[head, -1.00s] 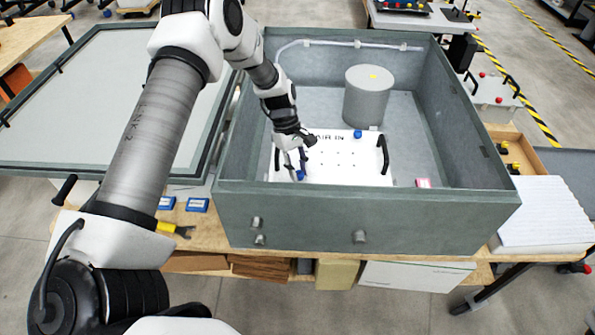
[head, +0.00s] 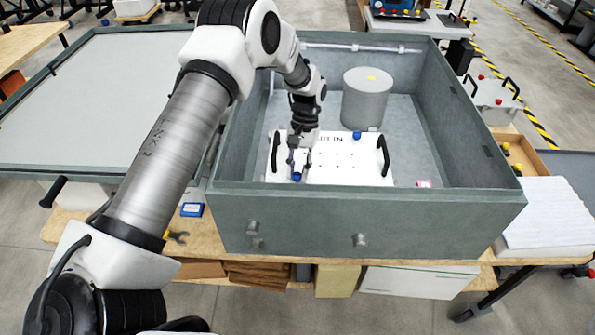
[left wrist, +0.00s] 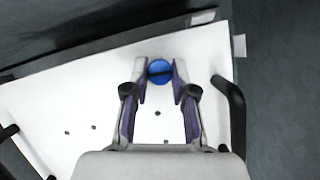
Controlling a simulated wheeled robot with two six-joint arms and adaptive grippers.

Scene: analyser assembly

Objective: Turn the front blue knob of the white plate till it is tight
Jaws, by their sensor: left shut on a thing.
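The white plate (head: 340,172) lies flat inside the grey open box, with a black handle at each side. Its front blue knob (head: 297,177) is near the front left edge, and a back blue knob (head: 357,135) sits at the far edge. My left gripper (head: 298,171) points down at the front knob. In the left wrist view the front knob (left wrist: 160,71) sits between the two fingertips of my left gripper (left wrist: 160,72), which are shut on its sides. A dark slot line crosses the knob's top. My right gripper is not in view.
The grey box (head: 370,222) has high walls around the plate. A grey cylinder (head: 367,98) stands behind the plate, and a small pink item (head: 424,184) lies to its right. The plate's left handle (head: 275,152) is close to my gripper.

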